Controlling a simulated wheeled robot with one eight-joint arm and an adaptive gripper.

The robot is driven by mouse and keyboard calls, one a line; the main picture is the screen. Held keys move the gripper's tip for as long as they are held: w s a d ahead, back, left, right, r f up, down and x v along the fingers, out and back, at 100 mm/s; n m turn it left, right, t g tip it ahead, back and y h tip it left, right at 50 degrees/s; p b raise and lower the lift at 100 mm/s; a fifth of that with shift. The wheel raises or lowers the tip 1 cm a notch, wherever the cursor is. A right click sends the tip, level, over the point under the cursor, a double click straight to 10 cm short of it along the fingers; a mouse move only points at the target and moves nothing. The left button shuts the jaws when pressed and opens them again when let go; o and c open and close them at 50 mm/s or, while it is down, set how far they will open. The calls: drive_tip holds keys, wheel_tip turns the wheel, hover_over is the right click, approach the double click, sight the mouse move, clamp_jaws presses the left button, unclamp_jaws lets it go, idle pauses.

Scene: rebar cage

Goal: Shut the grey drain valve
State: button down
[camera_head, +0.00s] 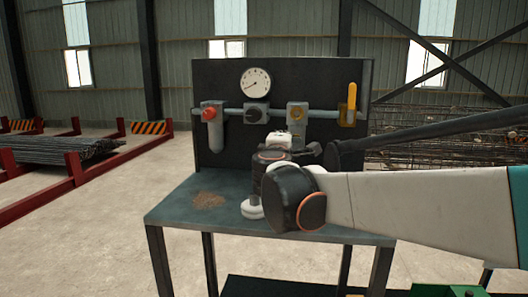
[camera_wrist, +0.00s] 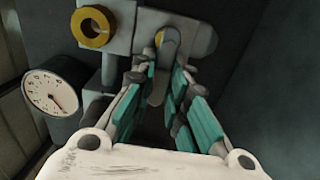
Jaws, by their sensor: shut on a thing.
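In the wrist view, my gripper (camera_wrist: 165,68) has its two teal-padded fingers on either side of a grey lever (camera_wrist: 169,43), which I take to be the grey drain valve's handle. The lever runs between the fingers, with a small orange-yellow spot at its upper left. It sits beside a grey block with a yellow ring (camera_wrist: 93,27). The fingers are shut on the lever. In the head view my wrist and gripper body (camera_head: 280,150) stand before the panel and hide the fingers and the drain valve.
The bench top (camera_head: 175,212) is clear at left except for a brown patch (camera_head: 207,200).

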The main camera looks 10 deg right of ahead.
drive_tip(key=shift+s+a+r, duration=0.1)
drive_tip(key=shift+s+a, duration=0.25)
drive_tip(key=shift+s, duration=0.05)
drive_tip(key=c, duration=1.6)
unclamp_jaws()
drive_tip(key=shift+w, duration=0.15)
drive_tip(key=shift+o, duration=0.2)
drive_tip(key=v, duration=1.1)
drive_tip(key=shift+d, duration=0.15)
